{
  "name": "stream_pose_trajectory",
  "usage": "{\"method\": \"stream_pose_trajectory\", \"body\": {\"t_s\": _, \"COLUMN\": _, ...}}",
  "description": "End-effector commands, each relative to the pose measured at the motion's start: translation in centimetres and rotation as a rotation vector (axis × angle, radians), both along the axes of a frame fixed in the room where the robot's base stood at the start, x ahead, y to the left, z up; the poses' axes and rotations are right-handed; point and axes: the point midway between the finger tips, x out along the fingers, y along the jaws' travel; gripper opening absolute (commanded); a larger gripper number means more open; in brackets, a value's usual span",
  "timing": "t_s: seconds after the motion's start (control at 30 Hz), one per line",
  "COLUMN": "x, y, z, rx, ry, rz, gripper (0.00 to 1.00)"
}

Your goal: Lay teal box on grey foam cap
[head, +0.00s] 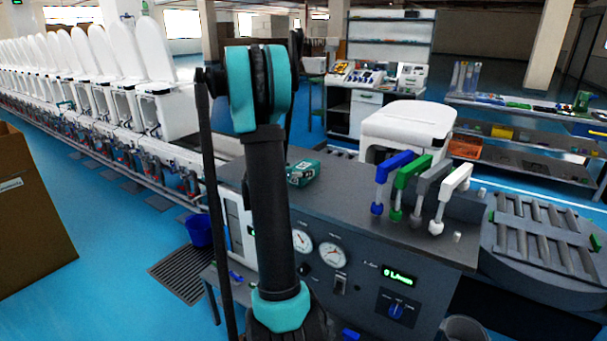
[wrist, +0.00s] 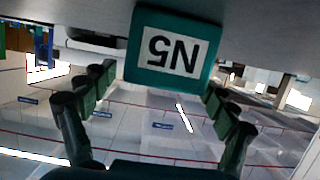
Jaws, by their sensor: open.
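The teal box (head: 303,172) rests on the grey bench top, just right of my arm in the head view. In the wrist view the teal box (wrist: 173,45) shows its white label, with "N5" upside down. My gripper (wrist: 160,85) is open, with its dark green and black fingers to either side of the box's lower edge in that picture. I cannot tell whether they touch it. In the head view my arm hides the gripper. I cannot identify the grey foam cap for certain. A grey angled handle (head: 430,188) stands at the bench's right part.
Blue (head: 389,180), green (head: 408,183) and white (head: 449,195) handles stand beside the grey one. A white tank-like unit (head: 407,122) is behind the bench. A round grey slatted platform (head: 540,240) is at right. The bench top between box and handles is clear.

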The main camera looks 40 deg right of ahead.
Motion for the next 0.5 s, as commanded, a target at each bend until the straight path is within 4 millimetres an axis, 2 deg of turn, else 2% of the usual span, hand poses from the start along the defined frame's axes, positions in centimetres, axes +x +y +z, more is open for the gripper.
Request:
{"method": "stream_pose_trajectory", "body": {"t_s": 0.27, "x": 1.5, "y": -3.5, "z": -0.9, "rx": 0.0, "ry": -0.001, "rz": -0.001, "gripper": 0.86}}
{"method": "stream_pose_trajectory", "body": {"t_s": 0.5, "x": 1.8, "y": -3.9, "z": -1.0, "rx": 0.0, "ry": 0.0, "rz": 0.0, "gripper": 0.86}}
